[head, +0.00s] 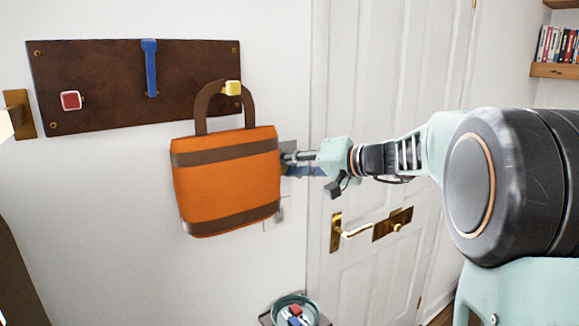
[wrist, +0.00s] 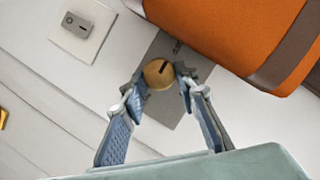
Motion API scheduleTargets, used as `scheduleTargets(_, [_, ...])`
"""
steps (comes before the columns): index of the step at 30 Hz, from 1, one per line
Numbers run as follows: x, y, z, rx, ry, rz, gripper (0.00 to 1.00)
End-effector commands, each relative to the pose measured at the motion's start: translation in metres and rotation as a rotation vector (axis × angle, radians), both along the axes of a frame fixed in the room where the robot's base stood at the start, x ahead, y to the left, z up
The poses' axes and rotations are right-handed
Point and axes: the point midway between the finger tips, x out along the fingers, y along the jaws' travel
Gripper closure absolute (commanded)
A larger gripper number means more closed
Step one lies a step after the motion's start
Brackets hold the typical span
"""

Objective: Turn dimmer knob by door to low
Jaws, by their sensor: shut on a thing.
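The dimmer knob (wrist: 158,73) is a round brass-coloured knob with a dark slot mark, on a grey wall plate (wrist: 166,108) in the wrist view. My gripper (wrist: 161,80) has one fingertip on each side of the knob and is shut on it. The mark slants slightly up to the right in that picture. In the head view my gripper (head: 287,161) reaches the wall just left of the white door (head: 385,100). The knob itself is hidden there by the fingers and the orange bag.
An orange bag (head: 226,185) hangs from a yellow peg (head: 232,88) on a dark board (head: 110,75), close beside my fingers. A rocker switch (wrist: 78,24) is on a white plate nearby. The door has a brass handle (head: 337,232). A bowl (head: 294,312) stands below.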

Motion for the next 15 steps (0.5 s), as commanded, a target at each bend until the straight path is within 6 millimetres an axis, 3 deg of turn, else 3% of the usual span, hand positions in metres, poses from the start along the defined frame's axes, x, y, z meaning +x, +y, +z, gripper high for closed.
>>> scheduleTargets(15, [0.0005, -0.0015, -0.0057, 0.099, 0.065, 0.000, 0.96])
